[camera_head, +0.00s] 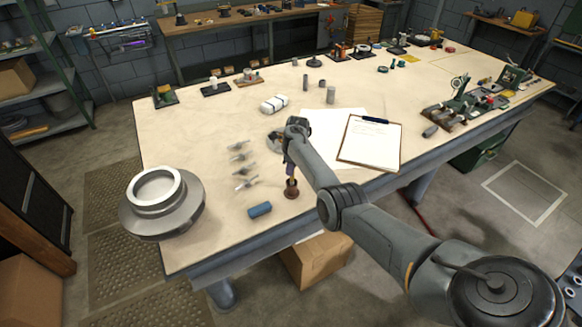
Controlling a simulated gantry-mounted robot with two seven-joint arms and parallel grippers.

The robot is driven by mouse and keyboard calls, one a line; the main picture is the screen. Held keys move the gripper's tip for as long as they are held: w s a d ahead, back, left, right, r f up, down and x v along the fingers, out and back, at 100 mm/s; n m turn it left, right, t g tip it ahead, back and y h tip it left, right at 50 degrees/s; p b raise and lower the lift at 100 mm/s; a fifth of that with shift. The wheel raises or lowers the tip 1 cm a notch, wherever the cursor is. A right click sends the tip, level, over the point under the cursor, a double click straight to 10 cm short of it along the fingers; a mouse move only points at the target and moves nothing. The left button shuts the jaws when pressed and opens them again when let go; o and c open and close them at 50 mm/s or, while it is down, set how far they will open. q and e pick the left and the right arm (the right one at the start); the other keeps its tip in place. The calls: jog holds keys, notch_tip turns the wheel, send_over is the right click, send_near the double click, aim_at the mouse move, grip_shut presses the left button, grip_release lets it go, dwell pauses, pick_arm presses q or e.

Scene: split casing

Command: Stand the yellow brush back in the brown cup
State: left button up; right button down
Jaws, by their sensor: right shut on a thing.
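The small brown cup (291,193) stands on the table near its front edge, left of my right arm. My right gripper (289,164) points down right above the cup and is shut on the yellow brush (291,179). Only a short yellowish piece of the brush shows between the fingers and the cup. The brush looks roughly upright and lined up with the cup. I cannot tell how far its lower end is inside the cup. My left gripper is not in view.
A blue block (260,210) lies left of the cup. Several small metal parts (240,170) lie in a row farther left. A large flanged ring (160,203) sits at the left corner. A clipboard (369,146) lies to the right, under a dark pen.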

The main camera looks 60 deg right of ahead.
jog(key=c, duration=0.9)
grip_release()
jog(key=shift+c, duration=0.2)
jog(key=r, duration=0.3)
jog(key=r+p, duration=0.1)
jog(key=r, duration=0.3)
jog(key=s+r+p, duration=0.1)
jog(key=r, duration=0.2)
jog(key=shift+d+r, duration=0.2)
jog(key=shift+r, duration=0.15)
jog(key=shift+s+f, duration=0.1)
